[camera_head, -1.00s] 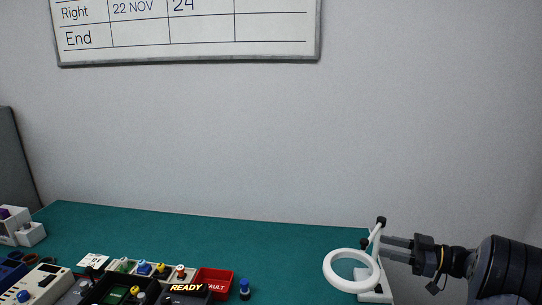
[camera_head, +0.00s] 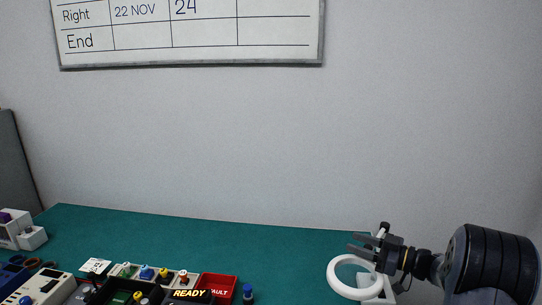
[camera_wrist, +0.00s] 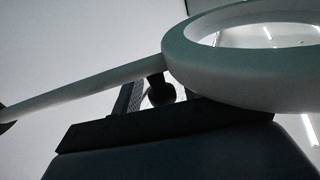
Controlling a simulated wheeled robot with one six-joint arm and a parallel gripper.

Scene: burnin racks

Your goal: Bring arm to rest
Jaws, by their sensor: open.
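My gripper (camera_head: 361,244) is at the right of the head view, above the right end of the green bench. Its two dark fingers point left and stand apart with nothing seen between them. A white ring lamp (camera_head: 334,283) on a stand is right at my gripper; the fingers overlap its upper part in the picture, and I cannot tell if they touch. In the wrist view the ring (camera_wrist: 190,62) and its pale arm (camera_wrist: 85,92) loom very close. The dark gripper body (camera_wrist: 170,125) fills the bottom there.
The green bench top (camera_head: 200,240) is clear along its middle and back. At the front left are a READY-marked device (camera_head: 190,294), a red FAULT bin (camera_head: 216,284), a blue-capped bottle (camera_head: 247,293) and several small parts. A whiteboard (camera_head: 190,35) hangs on the wall.

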